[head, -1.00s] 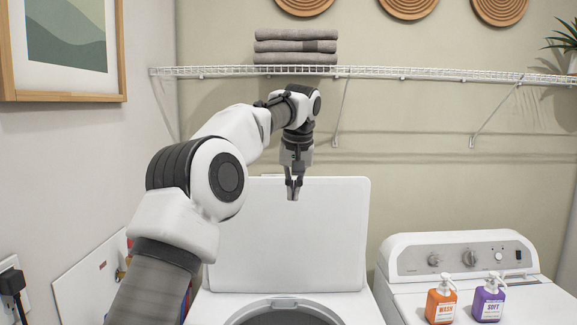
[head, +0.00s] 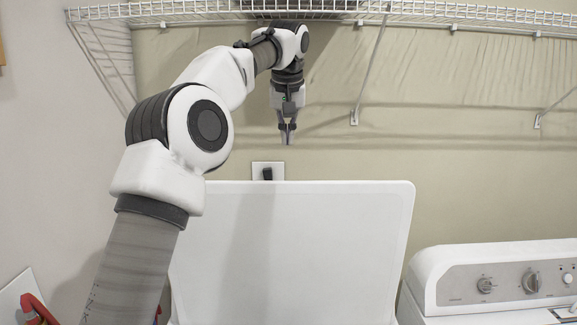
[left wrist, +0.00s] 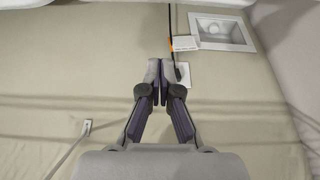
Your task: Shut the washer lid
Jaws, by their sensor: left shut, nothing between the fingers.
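The white washer lid (head: 310,245) stands raised and upright in the head view, its top edge below my gripper. My left gripper (head: 287,140) points down above the lid's top edge, near the back wall, apart from the lid in the picture. Its fingers are shut with nothing between them, and they also show closed in the left wrist view (left wrist: 160,70). The washer's tub is out of the head view now. My right gripper is not in view.
A white wire shelf (head: 350,14) runs along the wall above my left wrist, with a diagonal bracket (head: 370,75) to the right. A wall outlet (head: 267,172) sits just behind the lid. A second machine's control panel (head: 510,283) stands at the right.

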